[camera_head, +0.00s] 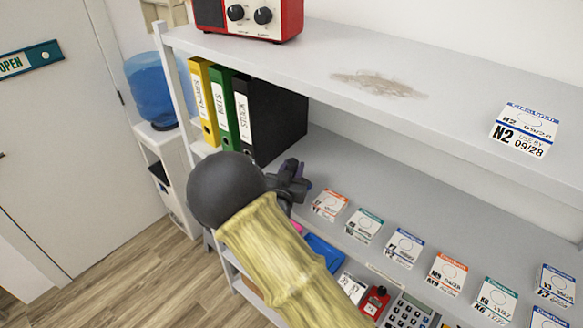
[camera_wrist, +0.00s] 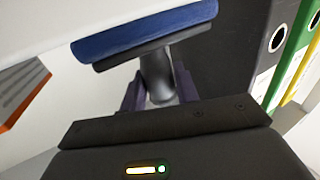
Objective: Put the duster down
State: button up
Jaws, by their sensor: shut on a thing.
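My gripper (camera_head: 296,186) is in front of the middle shelf, right of the binders, at the end of my arm. The wrist view shows its two dark fingers (camera_wrist: 158,92) shut on the grey handle of the duster (camera_wrist: 145,32). The duster has a wide blue pad with a dark edge, held beyond the fingertips. In the head view the duster is hidden or too small to tell behind my gripper. I cannot tell whether the pad touches anything. A brownish smear (camera_head: 380,85) marks the top shelf (camera_head: 330,52).
Yellow, green and black binders (camera_head: 222,108) stand at the middle shelf's left end; they also show in the wrist view (camera_wrist: 295,60). Several labelled packs (camera_head: 405,248) line its front. A red radio (camera_head: 250,18) and a label card (camera_head: 524,130) are on top. A calculator (camera_head: 408,312) sits lower.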

jog(key=shift+f, duration=0.2)
jog(key=o, duration=1)
jog(key=shift+c, duration=0.2)
jog(key=shift+r, duration=0.1)
jog(key=shift+r, duration=0.1)
jog(key=shift+s+a, duration=0.15)
jog(key=shift+s, duration=0.1)
jog(key=b+v, duration=0.5)
jog(key=v, duration=0.6)
jog(key=shift+s, duration=0.2)
